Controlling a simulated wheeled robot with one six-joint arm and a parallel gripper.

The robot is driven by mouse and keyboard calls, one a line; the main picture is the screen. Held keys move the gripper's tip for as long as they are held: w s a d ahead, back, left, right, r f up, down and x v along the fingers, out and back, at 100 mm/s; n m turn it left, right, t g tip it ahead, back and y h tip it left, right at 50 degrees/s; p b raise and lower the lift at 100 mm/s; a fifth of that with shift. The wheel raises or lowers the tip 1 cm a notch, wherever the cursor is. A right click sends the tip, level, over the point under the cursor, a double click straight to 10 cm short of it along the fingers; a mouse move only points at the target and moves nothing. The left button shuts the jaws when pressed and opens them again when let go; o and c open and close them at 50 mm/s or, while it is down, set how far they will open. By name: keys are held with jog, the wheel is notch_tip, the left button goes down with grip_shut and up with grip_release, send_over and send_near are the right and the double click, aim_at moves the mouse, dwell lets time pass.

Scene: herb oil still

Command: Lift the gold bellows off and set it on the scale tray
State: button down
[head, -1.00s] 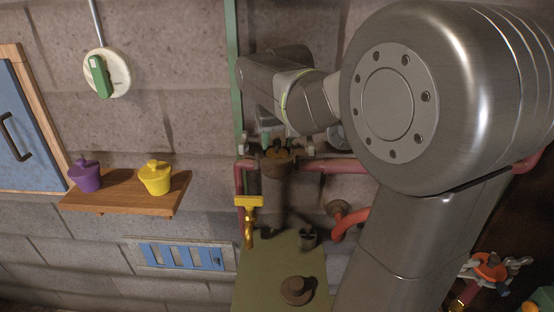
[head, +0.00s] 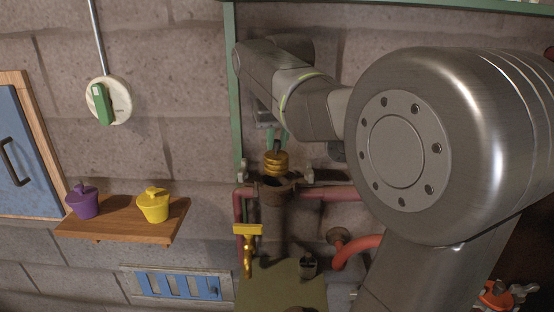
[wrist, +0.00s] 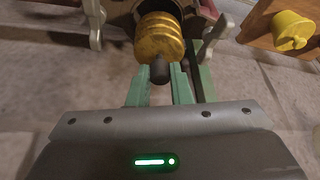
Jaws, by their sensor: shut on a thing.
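The gold bellows (head: 276,163), a ribbed round piece, hangs just above the open top of the brown pipe socket (head: 277,187). My gripper (head: 271,138) comes down from above, its green fingers partly hidden by the arm in the head view. In the wrist view my gripper (wrist: 158,78) is shut on the dark knob of the gold bellows (wrist: 158,38). The socket mouth is partly visible behind the bellows there. I cannot make out the scale tray in either view.
Clamp arms (head: 308,172) stand beside the socket, and a red pipe (head: 330,194) runs right from it. A wooden shelf (head: 115,222) at left holds a purple pot (head: 83,201) and a yellow pot (head: 153,205).

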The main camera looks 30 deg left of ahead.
notch_tip(320, 180, up, 3)
jog(key=shift+r+p, duration=0.15)
jog(key=shift+p, duration=0.15)
notch_tip(320, 180, up, 7)
jog(key=p, duration=0.6)
jog(key=shift+p, duration=0.35)
